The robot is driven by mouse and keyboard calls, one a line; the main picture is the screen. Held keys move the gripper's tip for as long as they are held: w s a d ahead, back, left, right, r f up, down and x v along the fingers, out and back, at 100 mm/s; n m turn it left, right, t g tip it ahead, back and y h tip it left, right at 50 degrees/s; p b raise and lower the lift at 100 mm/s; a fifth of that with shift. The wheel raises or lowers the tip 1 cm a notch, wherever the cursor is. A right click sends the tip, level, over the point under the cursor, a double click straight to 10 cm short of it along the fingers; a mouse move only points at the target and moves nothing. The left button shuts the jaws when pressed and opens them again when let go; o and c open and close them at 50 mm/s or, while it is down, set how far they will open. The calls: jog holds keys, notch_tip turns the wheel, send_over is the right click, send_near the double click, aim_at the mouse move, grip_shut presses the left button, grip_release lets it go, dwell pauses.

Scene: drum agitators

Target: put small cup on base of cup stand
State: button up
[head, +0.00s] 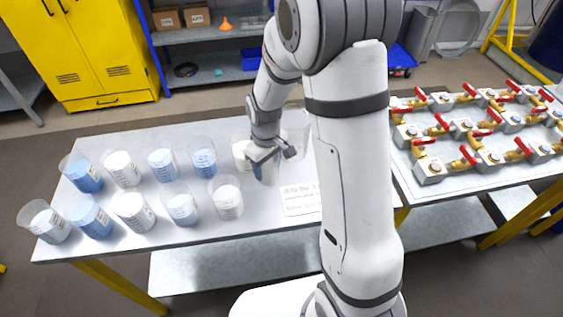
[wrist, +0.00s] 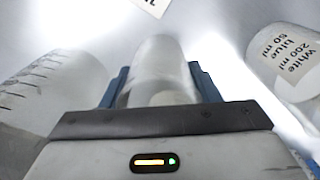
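My gripper (head: 265,155) is low over the white table, beside the cups. In the wrist view, its two blue fingers (wrist: 162,84) sit against both sides of a clear, whitish cup (wrist: 160,58). In the head view, this cup (head: 267,174) shows just below the fingers, partly hidden by them. I cannot tell whether it touches the table. A larger clear vessel (head: 296,122) stands behind it, partly covered by my arm. I cannot make out a cup stand or its base; my arm hides part of the table.
Several cups with blue or white contents stand on the left of the table (head: 135,246), such as a white one (head: 226,198) near my gripper. A printed sheet (head: 300,199) lies right of it. Red-handled valves (head: 470,150) fill the right table.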

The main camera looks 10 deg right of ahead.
jog(key=o, duration=0.4)
jog(key=shift+r, duration=0.1)
